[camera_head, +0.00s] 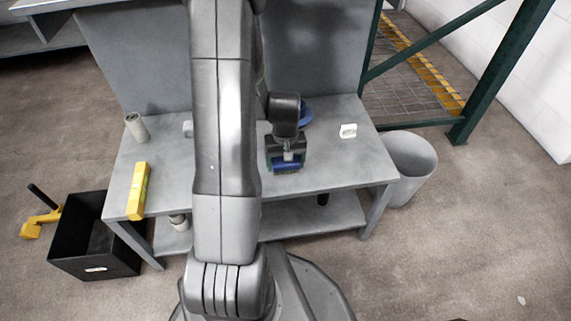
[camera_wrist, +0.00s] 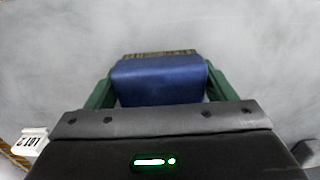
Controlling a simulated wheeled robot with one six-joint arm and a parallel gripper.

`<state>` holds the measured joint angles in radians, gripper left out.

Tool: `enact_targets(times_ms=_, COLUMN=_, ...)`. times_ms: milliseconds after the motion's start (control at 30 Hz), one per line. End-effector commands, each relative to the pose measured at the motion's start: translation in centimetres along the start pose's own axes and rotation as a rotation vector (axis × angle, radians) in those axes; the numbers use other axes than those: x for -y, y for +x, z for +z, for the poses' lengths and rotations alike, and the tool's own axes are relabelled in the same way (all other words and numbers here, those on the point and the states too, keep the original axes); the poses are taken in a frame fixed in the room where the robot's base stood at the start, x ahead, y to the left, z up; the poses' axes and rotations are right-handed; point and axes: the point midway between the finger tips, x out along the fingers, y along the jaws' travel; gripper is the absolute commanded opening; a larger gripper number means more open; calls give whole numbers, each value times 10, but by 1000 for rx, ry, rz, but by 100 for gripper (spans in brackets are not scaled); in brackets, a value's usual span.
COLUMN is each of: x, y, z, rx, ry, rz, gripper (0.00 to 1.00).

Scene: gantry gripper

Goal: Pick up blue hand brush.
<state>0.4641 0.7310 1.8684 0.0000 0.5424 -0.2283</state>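The blue hand brush (camera_wrist: 160,80) lies across the middle of the wrist view, with its brown bristles (camera_wrist: 155,54) along its far edge. The green fingers of my gripper (camera_wrist: 160,88) meet its left and right sides, with no clear gap. In the head view my gripper (camera_head: 286,163) is over the front middle of the grey workbench (camera_head: 335,170), and a blue strip of the brush (camera_head: 287,167) shows between the fingers. The rest of the brush is hidden by my gripper. I cannot tell whether it touches the bench top.
A white object (camera_head: 348,130) and a partly hidden blue item (camera_head: 306,115) sit near my gripper. A yellow bar (camera_head: 138,190) and a grey cylinder (camera_head: 136,127) are on the left. A grey bin (camera_head: 412,165) and black crate (camera_head: 95,262) stand beside the bench.

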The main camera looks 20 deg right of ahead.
Motion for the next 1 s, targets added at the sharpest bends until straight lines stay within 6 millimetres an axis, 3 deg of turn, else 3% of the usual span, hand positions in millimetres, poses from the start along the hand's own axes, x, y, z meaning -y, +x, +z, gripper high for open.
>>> enact_targets(times_ms=333, x=0, y=-7, z=0, rx=-2, ry=0, rz=0, gripper=53)
enact_targets(times_ms=700, x=0, y=-78, z=-1, rx=-4, ry=0, rz=1, gripper=53)
enact_targets(times_ms=1000, x=0, y=-101, z=0, rx=-1, ry=0, rz=0, gripper=53)
